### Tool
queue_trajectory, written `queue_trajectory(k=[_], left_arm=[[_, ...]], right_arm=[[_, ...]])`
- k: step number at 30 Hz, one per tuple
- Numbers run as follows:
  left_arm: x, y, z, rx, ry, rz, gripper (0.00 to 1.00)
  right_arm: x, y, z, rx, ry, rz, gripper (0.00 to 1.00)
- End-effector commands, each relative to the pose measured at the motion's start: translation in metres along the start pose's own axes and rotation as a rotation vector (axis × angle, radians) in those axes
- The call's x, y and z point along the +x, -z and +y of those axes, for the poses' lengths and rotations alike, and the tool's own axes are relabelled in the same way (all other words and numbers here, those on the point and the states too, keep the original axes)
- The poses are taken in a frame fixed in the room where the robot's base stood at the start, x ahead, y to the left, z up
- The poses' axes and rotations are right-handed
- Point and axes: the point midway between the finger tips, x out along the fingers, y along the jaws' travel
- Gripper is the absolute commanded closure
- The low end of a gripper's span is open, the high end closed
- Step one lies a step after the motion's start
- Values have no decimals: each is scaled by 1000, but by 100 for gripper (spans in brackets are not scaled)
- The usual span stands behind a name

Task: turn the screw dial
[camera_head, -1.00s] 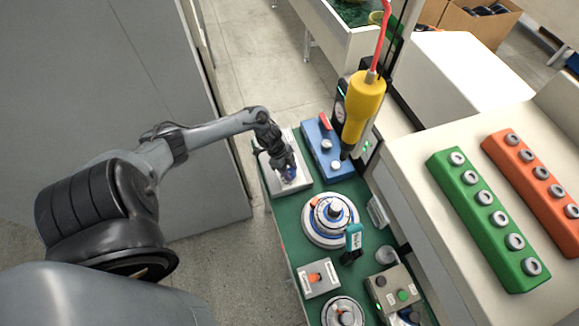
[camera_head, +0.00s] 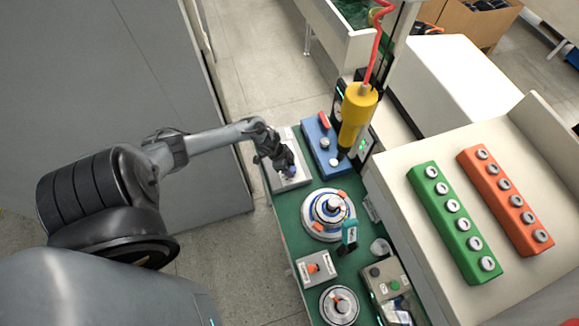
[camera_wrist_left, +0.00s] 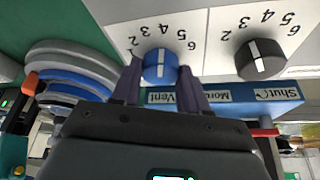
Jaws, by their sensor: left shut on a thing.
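A white dial panel (camera_head: 297,183) lies at the far left end of the green workbench. It carries a blue dial (camera_wrist_left: 159,66) and a black dial (camera_wrist_left: 260,60), each with a ring of numbers. My left gripper (camera_wrist_left: 158,85) is shut on the blue dial, one finger on each side. The blue dial's white pointer line points roughly toward the 4 in the left wrist view. In the head view my left gripper (camera_head: 289,171) reaches down over the panel and hides most of the dials. My right gripper is not in view.
A blue box (camera_head: 322,150) with a red handle stands right beside the panel. A yellow tool (camera_head: 357,117) hangs on a red cord above the bench. A round blue-and-white hub (camera_head: 328,214) sits nearer. Green (camera_head: 455,222) and orange (camera_head: 506,200) holders lie on the right table.

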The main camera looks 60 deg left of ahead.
Motion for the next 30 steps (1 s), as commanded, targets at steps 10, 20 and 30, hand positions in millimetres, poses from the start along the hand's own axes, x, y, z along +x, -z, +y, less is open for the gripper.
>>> queue_trajectory(k=[10, 20, 30], left_arm=[[0, 0, 0, 1, -1, 1, 32], [-5, 0, -1, 2, 0, 0, 32], [-54, -1, 0, 6, 0, -2, 32]], right_arm=[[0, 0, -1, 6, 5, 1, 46], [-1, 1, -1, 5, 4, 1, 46], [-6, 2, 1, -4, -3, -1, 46]])
